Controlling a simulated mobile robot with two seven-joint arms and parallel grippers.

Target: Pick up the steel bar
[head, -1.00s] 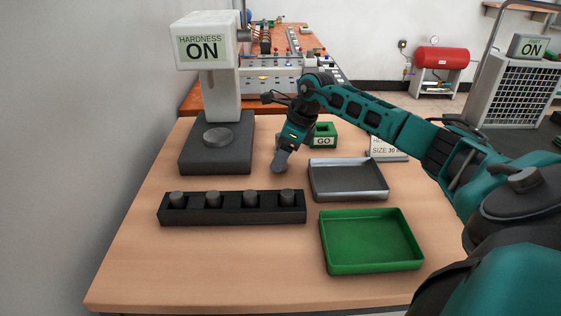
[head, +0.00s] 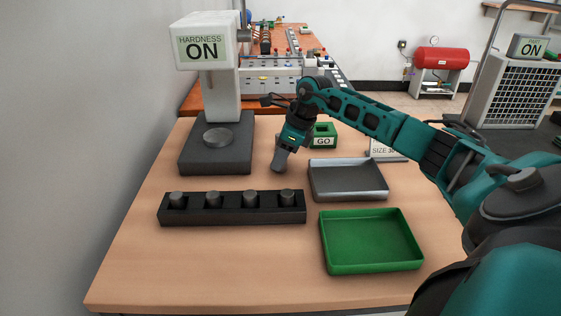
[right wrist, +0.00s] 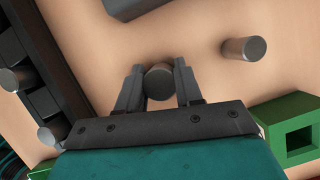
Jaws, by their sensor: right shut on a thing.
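My right gripper (head: 279,161) is low over the table, between the hardness tester and the grey tray. In the right wrist view, its two fingers (right wrist: 159,88) are shut on a round dark steel bar (right wrist: 159,82), seen end-on. In the head view I cannot separate the bar clearly from the fingertips, nor tell whether it touches the table. Another short grey cylinder (right wrist: 243,48) is apart from the gripper in the right wrist view; I cannot make it out in the head view. My left gripper is not in view.
A black rack (head: 233,214) with several grey cylinders stands in front. The hardness tester (head: 222,150) reading ON is left. A grey tray (head: 347,193), a green tray (head: 371,265) and a green GO box (head: 323,141) are right. The front left of the table is clear.

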